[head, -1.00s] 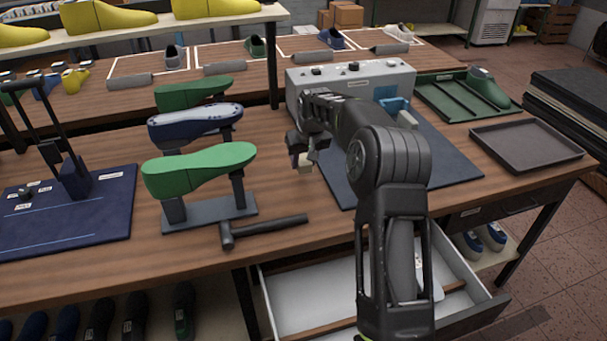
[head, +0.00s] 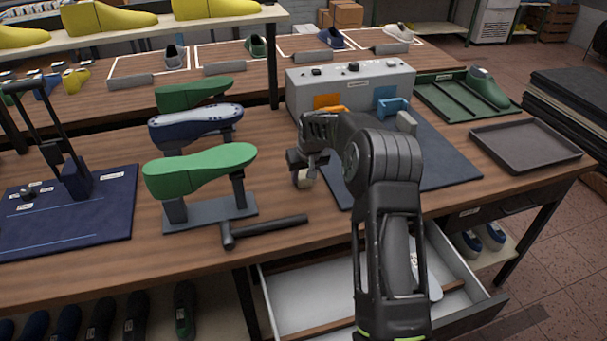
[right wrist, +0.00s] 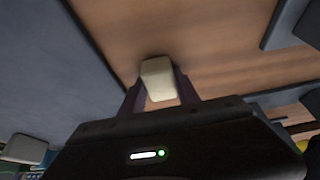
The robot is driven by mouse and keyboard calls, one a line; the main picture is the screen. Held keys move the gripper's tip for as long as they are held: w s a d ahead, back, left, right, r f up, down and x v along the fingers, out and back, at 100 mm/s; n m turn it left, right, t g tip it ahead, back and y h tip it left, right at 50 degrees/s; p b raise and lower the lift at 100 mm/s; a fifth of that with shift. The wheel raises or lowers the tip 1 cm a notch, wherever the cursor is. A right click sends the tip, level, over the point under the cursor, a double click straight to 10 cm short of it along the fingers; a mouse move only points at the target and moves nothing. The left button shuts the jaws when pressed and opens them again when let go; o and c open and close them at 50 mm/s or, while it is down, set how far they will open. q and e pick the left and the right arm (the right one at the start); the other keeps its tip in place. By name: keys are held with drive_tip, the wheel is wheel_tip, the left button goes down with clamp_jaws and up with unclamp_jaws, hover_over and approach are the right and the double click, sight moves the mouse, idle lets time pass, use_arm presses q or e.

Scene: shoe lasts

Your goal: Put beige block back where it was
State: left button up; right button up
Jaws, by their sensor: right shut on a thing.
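The beige block (head: 304,182) is held between the fingers of my right gripper (head: 307,168), which is shut on it. The block hangs at the left edge of the dark blue mat (head: 440,165), over or near the wooden bench; its exact height is unclear. In the right wrist view the block (right wrist: 158,80) shows pale between the two dark fingers (right wrist: 160,92), with wood behind it and the mat to the left. My left gripper is not in view.
A grey box (head: 350,85) with orange and blue panels stands behind the mat. A pale block (head: 406,122) stands near its right end. Left are green lasts (head: 200,170) on a stand and a hammer (head: 265,230). An open drawer (head: 300,285) lies below.

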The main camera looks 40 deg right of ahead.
drive_tip(key=shift+f, duration=0.2)
drive_tip(key=o, duration=1.2)
drive_tip(key=shift+r, duration=0.1)
drive_tip(key=shift+r, duration=0.1)
drive_tip(key=shift+r, duration=0.2)
drive_tip(key=b+v, duration=0.1)
drive_tip(key=v, duration=1)
drive_tip(key=shift+r+b, duration=0.35)
drive_tip(key=shift+b, duration=0.05)
drive_tip(key=shift+s, duration=0.15)
